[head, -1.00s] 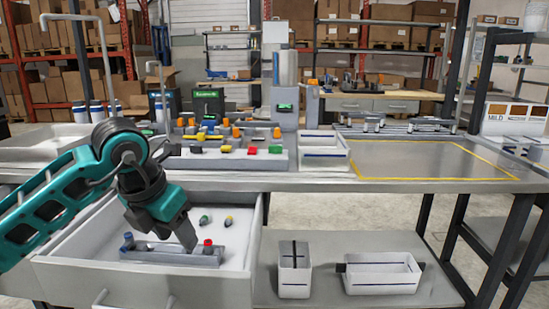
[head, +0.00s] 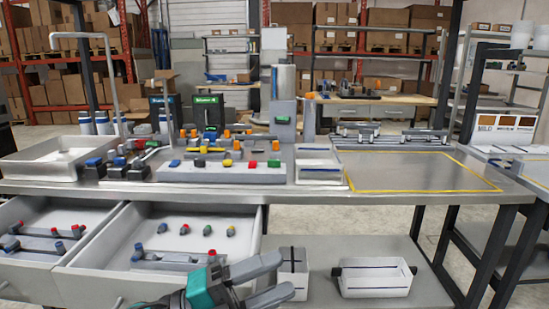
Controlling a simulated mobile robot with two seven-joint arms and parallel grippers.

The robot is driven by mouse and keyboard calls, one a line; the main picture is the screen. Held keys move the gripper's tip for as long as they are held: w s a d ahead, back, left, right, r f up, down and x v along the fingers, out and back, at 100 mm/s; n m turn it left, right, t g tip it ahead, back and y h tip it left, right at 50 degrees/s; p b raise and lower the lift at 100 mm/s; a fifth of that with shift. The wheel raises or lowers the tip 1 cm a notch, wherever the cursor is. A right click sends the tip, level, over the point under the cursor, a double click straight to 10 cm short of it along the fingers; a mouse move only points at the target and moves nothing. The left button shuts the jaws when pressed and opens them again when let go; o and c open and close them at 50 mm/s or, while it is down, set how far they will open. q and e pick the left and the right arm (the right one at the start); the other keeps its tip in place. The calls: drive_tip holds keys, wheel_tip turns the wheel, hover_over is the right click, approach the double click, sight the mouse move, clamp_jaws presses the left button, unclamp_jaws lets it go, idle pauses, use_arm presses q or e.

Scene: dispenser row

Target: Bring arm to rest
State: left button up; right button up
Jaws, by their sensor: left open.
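My left gripper (head: 286,274) is at the bottom middle of the head view, in front of the open drawer's right side. Its two grey fingers point right and are spread apart, with nothing between them. Part of the teal arm shows behind it, cut off by the lower edge. My right gripper is not in view.
Two open drawers (head: 68,279) hold small coloured pieces and grey racks. A white bin (head: 292,285) stands just beyond the fingertips, partly covered; another bin (head: 375,286) is farther right. The worktop has a dispenser row (head: 225,173) and a clear yellow-outlined area (head: 415,172).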

use_arm(q)
drive_tip(key=a+f+n+t+y+p, duration=0.3)
drive_tip(key=a+f+n+t+y, duration=1)
drive_tip(key=n, duration=0.9)
drive_tip(key=s+a+f+n+g+y+p, duration=0.2)
drive_tip(key=s+a+f+n+g+y, duration=0.2)
drive_tip(key=s+f+n+g, duration=0.3)
drive_tip(key=s+f+y, duration=0.1)
drive_tip(key=s+f, duration=0.3)
drive_tip(key=f, duration=0.1)
drive_tip(key=shift+f+g+y, duration=0.3)
drive_tip(key=shift+g, duration=0.1)
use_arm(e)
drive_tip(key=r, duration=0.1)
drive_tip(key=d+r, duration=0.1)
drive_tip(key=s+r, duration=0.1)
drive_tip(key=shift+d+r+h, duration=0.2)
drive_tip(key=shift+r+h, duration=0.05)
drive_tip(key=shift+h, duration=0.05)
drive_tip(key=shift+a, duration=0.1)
use_arm(q)
drive_tip(key=shift+c, duration=0.8)
drive_tip(key=shift+s+a, duration=0.1)
drive_tip(key=shift+c, duration=0.2)
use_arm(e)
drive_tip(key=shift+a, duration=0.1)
